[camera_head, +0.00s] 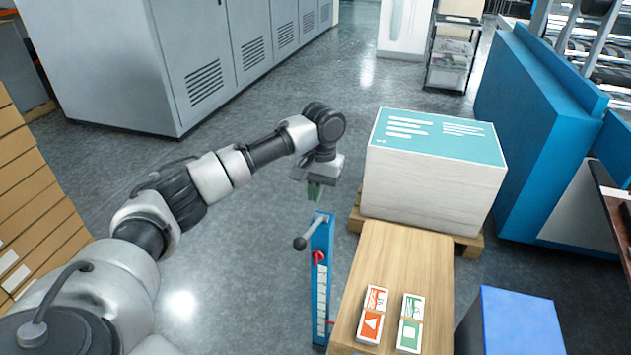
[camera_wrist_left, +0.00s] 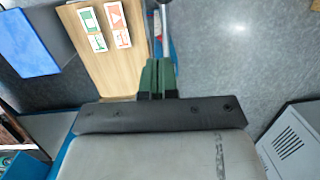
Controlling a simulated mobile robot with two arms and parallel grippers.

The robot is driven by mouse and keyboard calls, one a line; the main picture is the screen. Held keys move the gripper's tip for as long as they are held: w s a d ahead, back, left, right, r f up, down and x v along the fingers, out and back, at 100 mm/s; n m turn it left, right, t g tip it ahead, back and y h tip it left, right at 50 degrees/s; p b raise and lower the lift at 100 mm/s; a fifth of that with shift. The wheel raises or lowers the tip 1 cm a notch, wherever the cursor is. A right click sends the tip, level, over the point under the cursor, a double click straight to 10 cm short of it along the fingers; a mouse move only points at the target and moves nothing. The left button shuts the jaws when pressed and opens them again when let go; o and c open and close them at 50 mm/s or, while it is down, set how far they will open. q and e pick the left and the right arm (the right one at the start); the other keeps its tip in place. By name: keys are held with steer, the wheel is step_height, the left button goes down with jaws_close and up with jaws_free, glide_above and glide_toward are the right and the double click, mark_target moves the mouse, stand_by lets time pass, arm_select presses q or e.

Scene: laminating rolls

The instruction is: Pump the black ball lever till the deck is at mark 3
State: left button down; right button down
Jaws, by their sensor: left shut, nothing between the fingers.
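The black ball lever (camera_head: 300,243) sticks out to the left near the top of a blue post (camera_head: 321,275). The wooden deck (camera_head: 408,262) is to the right of the post. My left gripper (camera_head: 315,192) is above and just behind the top of the post, apart from the ball. Its green fingers (camera_wrist_left: 157,75) are shut and empty in the left wrist view, where the deck (camera_wrist_left: 105,60) also shows. My right gripper is not in view.
A blue box (camera_head: 520,322) is at the right. The floor left of the post is clear.

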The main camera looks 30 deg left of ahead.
arm_select(q)
steer(key=p, duration=0.1)
glide_above(306, 239)
steer(key=w, duration=0.3)
step_height(306, 239, down, 5)
steer(key=shift+s+f+p, duration=0.35)
steer(key=shift+s+f, duration=0.35)
steer(key=shift+s, duration=0.25)
steer(key=shift+s+f, duration=0.25)
steer(key=shift+s, duration=0.25)
steer(key=shift+f, duration=0.1)
